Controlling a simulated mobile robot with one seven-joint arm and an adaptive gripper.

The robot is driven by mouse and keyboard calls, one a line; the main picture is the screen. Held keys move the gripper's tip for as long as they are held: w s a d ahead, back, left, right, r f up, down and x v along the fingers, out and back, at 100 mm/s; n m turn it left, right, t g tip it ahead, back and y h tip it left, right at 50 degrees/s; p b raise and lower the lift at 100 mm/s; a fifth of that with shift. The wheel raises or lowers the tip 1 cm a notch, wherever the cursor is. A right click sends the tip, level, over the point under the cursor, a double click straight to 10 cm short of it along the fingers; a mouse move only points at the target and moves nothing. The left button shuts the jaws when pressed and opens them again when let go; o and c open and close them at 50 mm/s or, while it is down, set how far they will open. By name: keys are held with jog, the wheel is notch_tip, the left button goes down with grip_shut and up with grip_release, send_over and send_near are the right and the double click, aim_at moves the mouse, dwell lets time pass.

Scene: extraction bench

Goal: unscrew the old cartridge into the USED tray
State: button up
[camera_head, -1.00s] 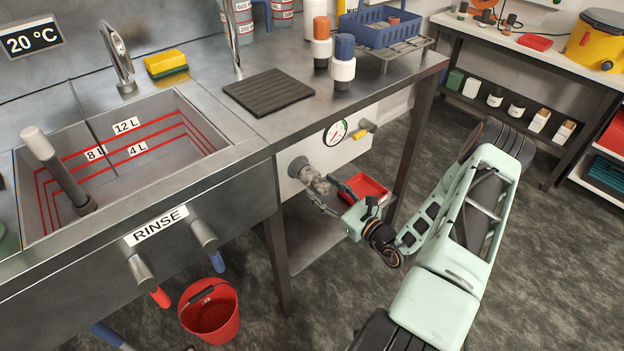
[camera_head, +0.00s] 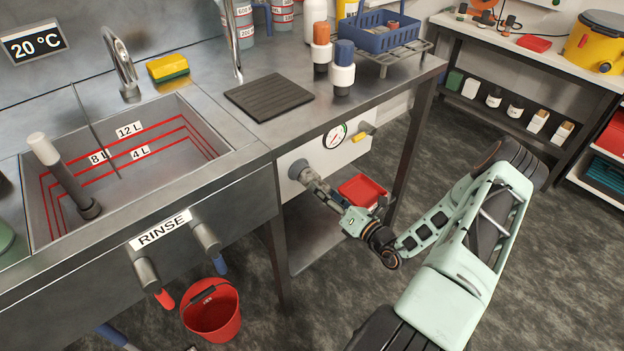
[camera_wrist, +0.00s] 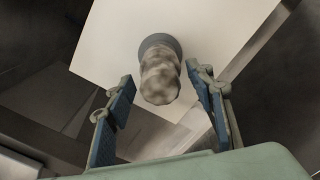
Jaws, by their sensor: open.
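The old cartridge (camera_head: 311,180) is a mottled grey-brown piece sticking out of a round grey socket (camera_head: 299,169) on the white panel under the bench. In the wrist view the cartridge (camera_wrist: 160,78) points toward me, below the grey socket ring (camera_wrist: 160,42). My gripper (camera_head: 328,194) is at the cartridge's outer end. In the wrist view its blue-padded fingers (camera_wrist: 158,100) are open, one on each side of the cartridge with gaps between. A red tray (camera_head: 362,190) sits behind my gripper, below the panel; no USED label is readable.
A pressure gauge (camera_head: 335,135) and a yellow-handled valve (camera_head: 362,132) are on the panel above the cartridge. A bench leg (camera_head: 410,140) stands right of the tray. A red bucket (camera_head: 212,312) is on the floor at the left.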

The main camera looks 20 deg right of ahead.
jog(key=m, duration=0.5)
jog(key=shift+m+p, duration=0.4)
jog(key=m, duration=0.6)
jog(key=shift+m+p, duration=0.3)
jog(key=shift+c, duration=0.6)
jog(key=c, duration=1.2)
jog(key=n, duration=0.3)
jog(key=shift+p, duration=0.3)
jog(key=o, duration=1.3)
jog(key=shift+n, duration=0.3)
jog(key=m, duration=0.3)
jog(key=shift+m, duration=0.4)
